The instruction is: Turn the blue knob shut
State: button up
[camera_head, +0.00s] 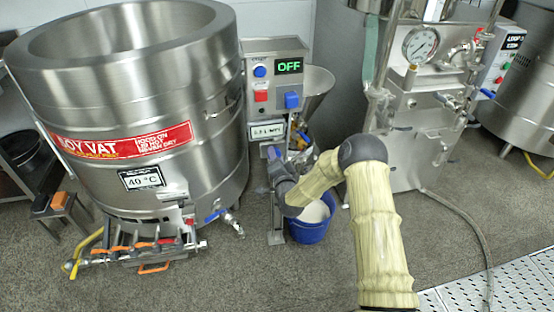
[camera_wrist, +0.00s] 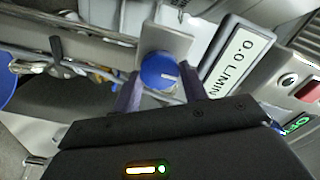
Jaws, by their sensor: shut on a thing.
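The blue knob (camera_wrist: 158,70) is round with a pale mark on its face and sits on a grey metal plate in the wrist view. My gripper (camera_wrist: 158,88) has its two dark fingers on either side of the knob, shut on it. In the head view my gripper (camera_head: 276,163) is at the front of the metal stand, below the control box. A bit of blue shows there at the fingers, and most of the knob is hidden. A label (camera_wrist: 238,60) beside the knob reads 0.0 L/MIN.
The control box (camera_head: 262,84) above has a green OFF display (camera_head: 289,66), a red button and other blue controls. A large steel vat (camera_head: 90,105) stands to the left. A blue bucket (camera_head: 309,232) with pale contents is on the floor below my arm. A steel machine (camera_head: 415,140) stands right.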

jog(key=shift+f, duration=0.15)
jog(key=o, duration=1)
jog(key=shift+s, duration=0.1)
jog(key=p+v, duration=0.2)
jog(key=v, duration=1.5)
jog(key=shift+s+r, duration=0.1)
jog(key=shift+r, duration=0.15)
